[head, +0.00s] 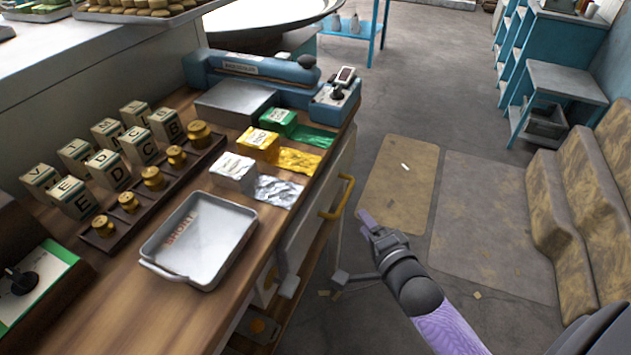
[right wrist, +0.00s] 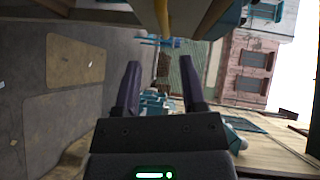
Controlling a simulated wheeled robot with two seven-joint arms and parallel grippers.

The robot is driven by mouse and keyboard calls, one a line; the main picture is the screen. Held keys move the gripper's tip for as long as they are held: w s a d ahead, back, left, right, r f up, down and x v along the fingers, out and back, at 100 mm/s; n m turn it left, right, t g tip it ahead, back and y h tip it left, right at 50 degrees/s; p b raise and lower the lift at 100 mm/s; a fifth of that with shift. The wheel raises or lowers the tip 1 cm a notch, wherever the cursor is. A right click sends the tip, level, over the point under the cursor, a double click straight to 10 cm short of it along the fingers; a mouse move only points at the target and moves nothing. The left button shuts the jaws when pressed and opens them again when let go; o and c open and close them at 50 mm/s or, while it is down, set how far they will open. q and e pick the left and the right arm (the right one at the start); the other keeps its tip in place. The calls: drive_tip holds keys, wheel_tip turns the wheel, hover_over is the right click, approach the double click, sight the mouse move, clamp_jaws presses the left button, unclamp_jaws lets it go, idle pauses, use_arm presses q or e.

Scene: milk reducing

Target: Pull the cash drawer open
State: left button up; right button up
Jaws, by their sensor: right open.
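The cash drawer (head: 301,228) has a pale front in the side of the wooden counter and looks shut. Its yellow bar handle (head: 340,198) sticks out from the front. My right gripper (head: 369,222) is just to the right of the handle in the head view, with clear space between them. In the right wrist view, its two dark purple fingers (right wrist: 160,85) are spread with nothing between them. A yellow bar, apparently the handle (right wrist: 164,16), shows at the top there, beyond the fingers and not between them. My left gripper is in neither view.
A worn couch (head: 585,185) stands at the right. The floor (head: 440,80) beyond the gripper is mostly open.

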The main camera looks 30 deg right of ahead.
sight(346, 194)
drive_tip(key=w+b, duration=0.1)
drive_tip(key=w, duration=0.2)
drive_tip(key=w+b, duration=0.2)
drive_tip(key=w, duration=0.1)
drive_tip(key=w+d+f+b, duration=0.1)
drive_tip(key=w, duration=0.2)
drive_tip(key=shift+w+f, duration=0.1)
drive_tip(key=shift+w, duration=0.05)
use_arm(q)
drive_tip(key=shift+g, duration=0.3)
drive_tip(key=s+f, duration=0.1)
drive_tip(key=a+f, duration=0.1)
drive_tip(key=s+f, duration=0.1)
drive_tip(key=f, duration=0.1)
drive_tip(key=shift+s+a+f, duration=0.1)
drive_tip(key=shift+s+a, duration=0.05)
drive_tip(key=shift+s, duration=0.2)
use_arm(e)
drive_tip(key=shift+w, duration=0.1)
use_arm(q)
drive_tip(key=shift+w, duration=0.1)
use_arm(e)
clamp_jaws()
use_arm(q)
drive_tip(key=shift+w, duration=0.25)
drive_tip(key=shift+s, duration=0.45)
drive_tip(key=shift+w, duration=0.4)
